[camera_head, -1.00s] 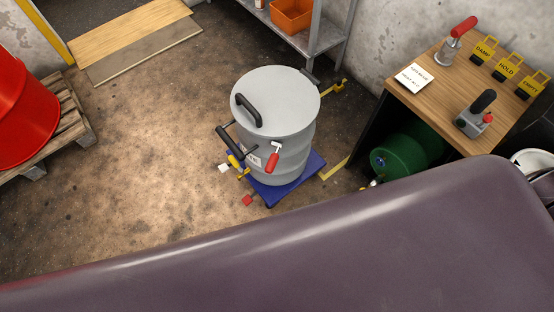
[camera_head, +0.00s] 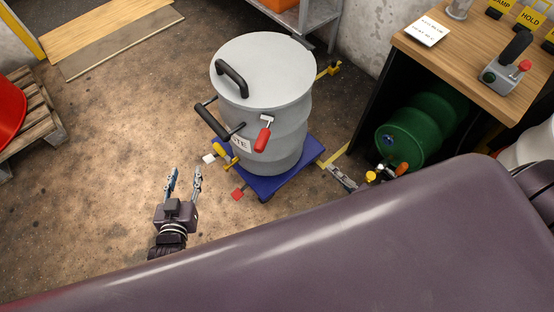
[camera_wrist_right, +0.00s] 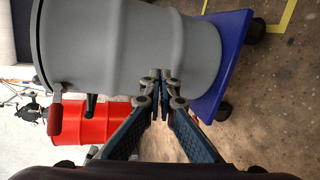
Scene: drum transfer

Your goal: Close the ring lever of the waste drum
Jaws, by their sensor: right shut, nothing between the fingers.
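The grey waste drum (camera_head: 265,90) stands upright on a blue wheeled dolly (camera_head: 300,170). Its ring lever (camera_head: 262,138) has a red grip and hangs at the front, below the lid rim; it also shows at the left of the right wrist view (camera_wrist_right: 54,117). My left gripper (camera_head: 185,172) is open and empty above the floor, left of the dolly. My right gripper (camera_head: 336,170) is right of the dolly in the head view. In the wrist view its fingertips (camera_wrist_right: 161,78) are together with nothing between them, in front of the drum's side, away from the lever.
A wooden bench (camera_head: 460,50) stands at the right with a green drum (camera_head: 415,125) under it. A red drum (camera_head: 10,108) on a pallet (camera_head: 38,120) is at the left. A metal shelf (camera_head: 318,18) stands behind the drum.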

